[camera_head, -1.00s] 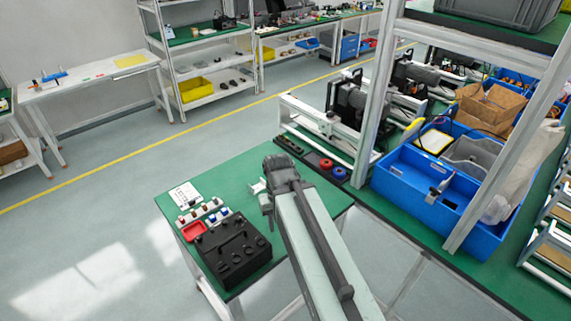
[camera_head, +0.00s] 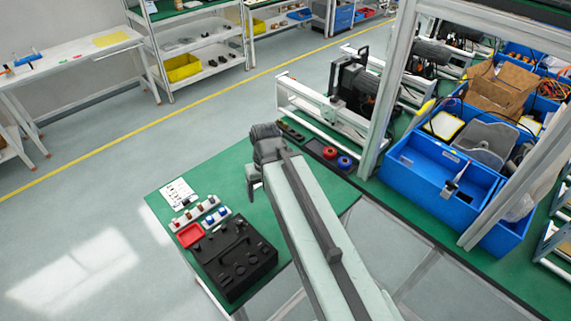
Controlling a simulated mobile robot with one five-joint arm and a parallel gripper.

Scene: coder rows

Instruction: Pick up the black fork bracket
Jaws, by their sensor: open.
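A black block or tray (camera_head: 232,262) lies on the green table (camera_head: 285,225), at its front left. Several small black parts sit on it. I cannot tell which of these, if any, is the black fork bracket. My gripper (camera_head: 254,182) is at the end of my arm, over the middle of the table, up and right of the black block. It is open, pointing down, and holds nothing that I can see. My wrist and arm hide part of the table behind them.
A red tray (camera_head: 189,235), a rack of small coloured parts (camera_head: 206,211) and a white sheet (camera_head: 179,194) are beside the black block. Red and blue rings (camera_head: 330,152) lie at the table's far right. A rack post (camera_head: 390,90) and a blue bin (camera_head: 437,178) stand to the right.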

